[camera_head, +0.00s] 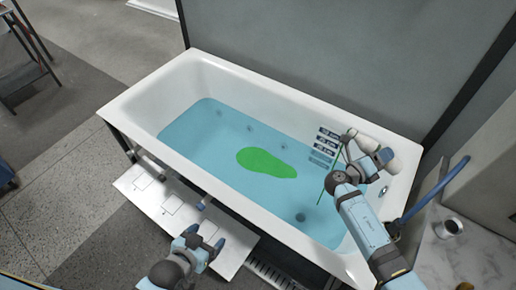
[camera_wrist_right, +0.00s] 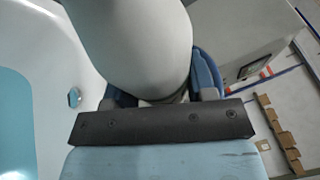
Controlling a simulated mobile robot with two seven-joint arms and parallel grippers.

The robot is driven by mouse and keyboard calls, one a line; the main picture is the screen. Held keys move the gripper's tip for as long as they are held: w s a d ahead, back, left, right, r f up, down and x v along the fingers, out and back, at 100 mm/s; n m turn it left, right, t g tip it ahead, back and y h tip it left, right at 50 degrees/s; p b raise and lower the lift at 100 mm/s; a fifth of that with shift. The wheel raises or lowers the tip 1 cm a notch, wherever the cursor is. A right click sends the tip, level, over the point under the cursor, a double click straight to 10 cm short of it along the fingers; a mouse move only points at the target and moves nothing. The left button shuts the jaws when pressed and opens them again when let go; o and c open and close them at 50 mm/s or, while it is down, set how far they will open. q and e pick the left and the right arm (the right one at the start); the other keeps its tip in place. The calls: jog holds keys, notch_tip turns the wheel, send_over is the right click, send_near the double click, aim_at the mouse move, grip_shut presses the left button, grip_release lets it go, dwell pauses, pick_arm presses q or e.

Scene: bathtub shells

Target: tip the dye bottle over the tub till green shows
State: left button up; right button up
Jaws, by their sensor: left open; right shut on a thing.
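The white bathtub (camera_head: 285,95) holds blue water (camera_head: 210,150). A green patch (camera_head: 266,163) shows on the water near the middle of the tub. My right gripper (camera_head: 380,160) is shut on the white dye bottle (camera_head: 398,152), over the tub's right end. The bottle lies tilted, nearly on its side, with its narrower end toward the upper left, and a thin green line (camera_head: 334,172) runs down from there to the water. In the right wrist view the bottle's pale body (camera_wrist_right: 130,45) fills the top middle between the fingers (camera_wrist_right: 165,90). My left gripper (camera_head: 208,238) is open and empty, outside the tub's front side.
Several depth labels (camera_head: 324,146) mark the tub's inner wall at the right. White panels (camera_head: 165,200) lie along the floor in front of the tub. A grey wall stands behind it. A marble-look surface with a small cup (camera_head: 452,227) is at the right.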

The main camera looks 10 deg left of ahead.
jog(key=m, duration=0.1)
jog(key=m+g+y, duration=0.1)
jog(key=shift+r+m, duration=0.3)
jog(key=shift+r, duration=0.05)
jog(key=shift+r+m+y, duration=0.25)
jog(key=shift+m+y, duration=0.05)
jog(key=shift+m, duration=0.5)
jog(key=m+y, duration=0.1)
jog(key=r+m+y, duration=0.1)
jog(key=m, duration=0.1)
jog(key=m+g, duration=0.1)
jog(key=shift+r+m+y, duration=0.25)
jog(key=shift+m+y, duration=0.05)
jog(key=shift+y, duration=0.1)
